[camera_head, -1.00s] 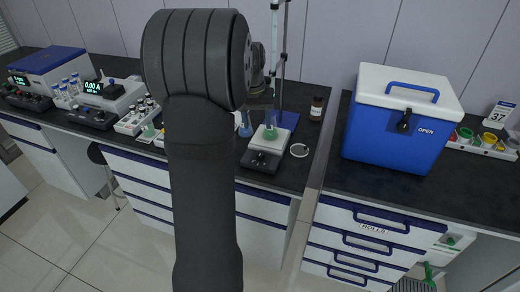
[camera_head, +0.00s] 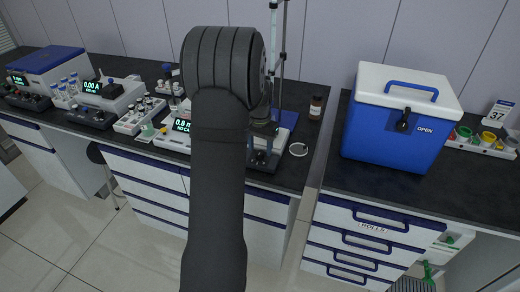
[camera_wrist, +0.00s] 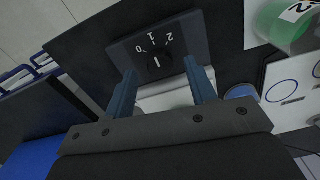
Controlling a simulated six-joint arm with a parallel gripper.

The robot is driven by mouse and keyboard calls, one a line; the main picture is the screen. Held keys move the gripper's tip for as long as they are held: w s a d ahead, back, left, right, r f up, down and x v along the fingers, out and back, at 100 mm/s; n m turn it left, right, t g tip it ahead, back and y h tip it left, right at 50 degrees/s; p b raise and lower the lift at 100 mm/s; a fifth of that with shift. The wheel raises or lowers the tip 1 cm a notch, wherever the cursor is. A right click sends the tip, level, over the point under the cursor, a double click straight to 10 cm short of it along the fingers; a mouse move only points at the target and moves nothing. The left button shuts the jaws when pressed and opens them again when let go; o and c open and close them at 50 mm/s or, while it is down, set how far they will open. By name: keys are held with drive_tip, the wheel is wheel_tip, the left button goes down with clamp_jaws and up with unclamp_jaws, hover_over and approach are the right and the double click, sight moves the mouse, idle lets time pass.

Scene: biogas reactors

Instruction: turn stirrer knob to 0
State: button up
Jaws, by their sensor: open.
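The stirrer (camera_head: 285,120) stands on the dark bench, mostly hidden behind my arm in the head view. In the wrist view its dark front panel (camera_wrist: 190,42) carries the marks 0, 1 and 2. The black stirrer knob (camera_wrist: 157,62) has a short white line on it; which mark it points at I cannot tell for sure. My gripper (camera_wrist: 163,74) is open, its two blue-grey fingers on either side of the knob in the picture. I cannot tell whether they touch it. In the head view my gripper (camera_head: 260,155) is at the stirrer's front.
A container with green contents and a "2" label (camera_wrist: 285,22) is close by at the upper right in the wrist view. A brown bottle (camera_head: 316,107) and a white ring (camera_head: 298,149) are right of the stirrer. A blue cooler box (camera_head: 395,135) stands further right.

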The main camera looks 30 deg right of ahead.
drive_tip(key=shift+f, duration=0.7)
drive_tip(key=c, duration=1)
drive_tip(key=shift+n, duration=0.4)
drive_tip(key=n, duration=0.3)
drive_tip(key=shift+n, duration=2.5)
